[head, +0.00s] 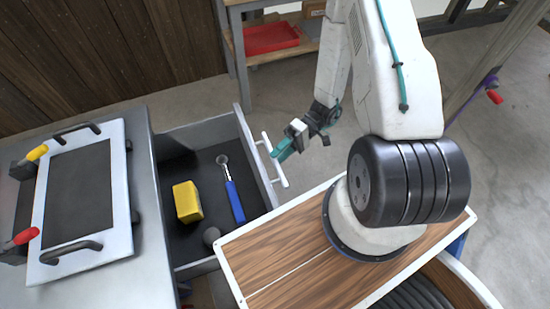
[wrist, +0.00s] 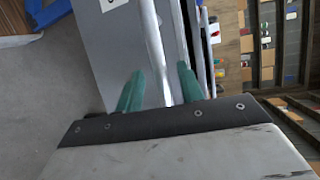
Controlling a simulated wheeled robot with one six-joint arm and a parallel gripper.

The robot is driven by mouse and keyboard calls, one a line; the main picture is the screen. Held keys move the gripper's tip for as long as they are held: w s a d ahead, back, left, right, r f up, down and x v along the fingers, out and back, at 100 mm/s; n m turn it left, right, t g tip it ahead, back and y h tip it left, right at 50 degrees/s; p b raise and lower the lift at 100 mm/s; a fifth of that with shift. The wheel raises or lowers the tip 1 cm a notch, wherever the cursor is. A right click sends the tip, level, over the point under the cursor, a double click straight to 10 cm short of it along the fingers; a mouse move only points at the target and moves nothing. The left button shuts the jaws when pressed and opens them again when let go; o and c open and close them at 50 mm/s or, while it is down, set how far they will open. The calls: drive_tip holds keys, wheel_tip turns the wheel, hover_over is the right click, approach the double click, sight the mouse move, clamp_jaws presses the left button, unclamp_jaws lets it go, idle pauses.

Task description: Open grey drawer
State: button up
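The grey drawer (head: 228,129) stands pulled out from the grey cabinet (head: 143,258) in the head view, its dark inside showing. Its pale bar handle (head: 279,174) is on the front face. My gripper (head: 283,150) is right at the handle, its teal fingers pointing at it. In the wrist view, my gripper (wrist: 158,88) has its two fingers apart, with the handle bar (wrist: 153,45) running between them in the picture. I cannot tell whether either finger touches the bar.
A white-framed panel (head: 119,190) with dark handles lies on the cabinet top. A shelf with a red tray (head: 270,38) stands behind. Bare floor lies between.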

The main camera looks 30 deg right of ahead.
drive_tip(key=v, duration=0.5)
idle(0.5)
